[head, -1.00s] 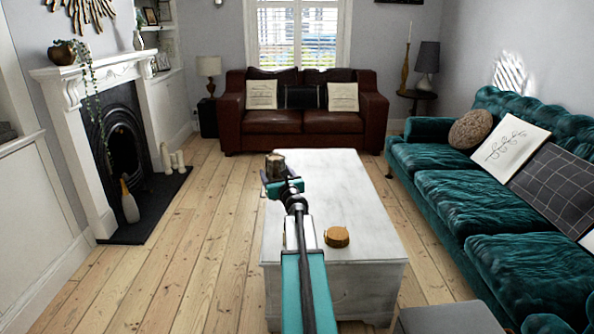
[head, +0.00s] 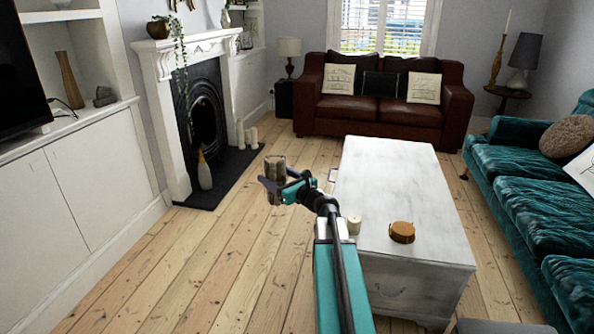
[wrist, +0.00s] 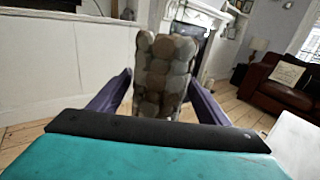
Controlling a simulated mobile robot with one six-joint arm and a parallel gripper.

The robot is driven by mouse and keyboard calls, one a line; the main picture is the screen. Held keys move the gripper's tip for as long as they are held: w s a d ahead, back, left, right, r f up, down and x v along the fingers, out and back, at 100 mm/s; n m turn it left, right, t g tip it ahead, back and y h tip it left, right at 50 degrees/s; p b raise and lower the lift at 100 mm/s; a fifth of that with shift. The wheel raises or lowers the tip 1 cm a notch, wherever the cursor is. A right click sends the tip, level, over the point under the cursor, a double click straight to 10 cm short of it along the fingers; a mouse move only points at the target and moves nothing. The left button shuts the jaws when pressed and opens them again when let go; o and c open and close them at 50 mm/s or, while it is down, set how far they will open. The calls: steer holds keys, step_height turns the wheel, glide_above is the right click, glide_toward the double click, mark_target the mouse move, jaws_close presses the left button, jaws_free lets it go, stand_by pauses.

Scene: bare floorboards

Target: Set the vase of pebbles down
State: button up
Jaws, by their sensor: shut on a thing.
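The vase of pebbles (head: 276,179) is a small brownish-grey vessel with rounded stones showing through its side. My gripper (head: 273,184) is shut on it, with a purple finger on each side. It is held up in the air over the floorboards, left of the white coffee table, in the head view. In the wrist view the vase (wrist: 163,78) stands roughly upright between the fingers (wrist: 160,92). Its lower end is hidden behind the gripper's body there.
The white coffee table (head: 390,205) carries a round orange-brown object (head: 402,232) and a pale candle (head: 354,224). A fireplace (head: 205,110) with a dark hearth (head: 222,182) and a white cabinet (head: 90,180) line the left. Bare floorboards (head: 200,260) lie open between.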

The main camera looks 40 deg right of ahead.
steer(key=s+a+n+g+y, duration=0.2)
steer(key=s+a+n+y, duration=0.1)
steer(key=a, duration=0.8)
steer(key=s+a+n+g+y, duration=0.3)
steer(key=a+y, duration=0.3)
steer(key=a, duration=0.6)
steer(key=s+a+n+g+y, duration=0.2)
steer(key=s+a+n+y, duration=0.1)
steer(key=a, duration=0.9)
steer(key=shift+a+f+n+y, duration=0.3)
steer(key=shift+n+y, duration=0.2)
steer(key=shift+y, duration=0.4)
steer(key=shift+d, duration=0.2)
